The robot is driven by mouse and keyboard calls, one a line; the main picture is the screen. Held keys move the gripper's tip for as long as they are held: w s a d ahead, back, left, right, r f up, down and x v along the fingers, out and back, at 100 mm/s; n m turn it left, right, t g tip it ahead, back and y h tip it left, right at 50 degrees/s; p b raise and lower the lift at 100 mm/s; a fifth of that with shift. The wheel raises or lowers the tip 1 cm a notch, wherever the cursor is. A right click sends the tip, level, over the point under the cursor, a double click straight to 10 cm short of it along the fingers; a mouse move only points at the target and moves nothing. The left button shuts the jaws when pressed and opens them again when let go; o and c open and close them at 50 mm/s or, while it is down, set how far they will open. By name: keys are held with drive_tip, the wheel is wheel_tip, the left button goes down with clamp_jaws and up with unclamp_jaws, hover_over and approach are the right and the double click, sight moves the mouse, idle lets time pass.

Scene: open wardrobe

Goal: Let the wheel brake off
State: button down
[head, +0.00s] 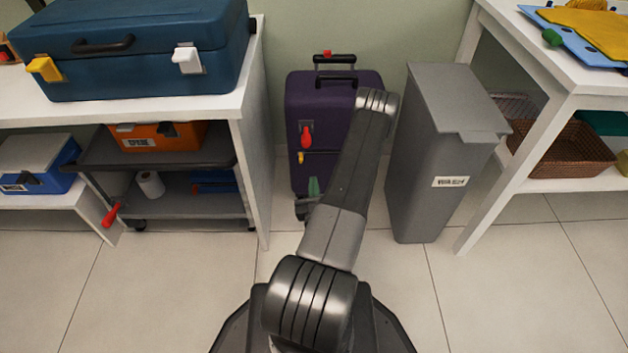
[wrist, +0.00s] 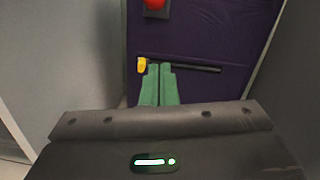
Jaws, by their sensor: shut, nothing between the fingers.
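A purple suitcase (head: 305,95) stands upright between the white shelf and the grey bin; it also fills the middle of the wrist view (wrist: 210,35). A red part (head: 306,137) sits on its front, with a small yellow tab (head: 301,157) below, at the left end of a dark bar (wrist: 195,67). A dark wheel (head: 302,208) shows at its lower left. No part is clearly marked as the brake. My gripper (wrist: 158,68) is shut and empty, its green fingers in front of the suitcase, tips near the tab and bar. Contact cannot be told. My arm hides the suitcase's right side.
A grey bin (head: 420,150) stands close on the right. The white shelf (head: 252,150) is close on the left. A dark trolley (head: 190,206) with a red lever (head: 112,214) is under it.

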sight(306, 138)
drive_tip(key=w+a+r+b, duration=0.1)
drive_tip(key=w+r, duration=0.3)
drive_tip(key=w, duration=0.4)
drive_tip(key=shift+w+r+b, duration=0.2)
drive_tip(key=shift+w+b, duration=0.05)
drive_tip(key=shift+b, duration=0.15)
drive_tip(key=shift+a, duration=0.1)
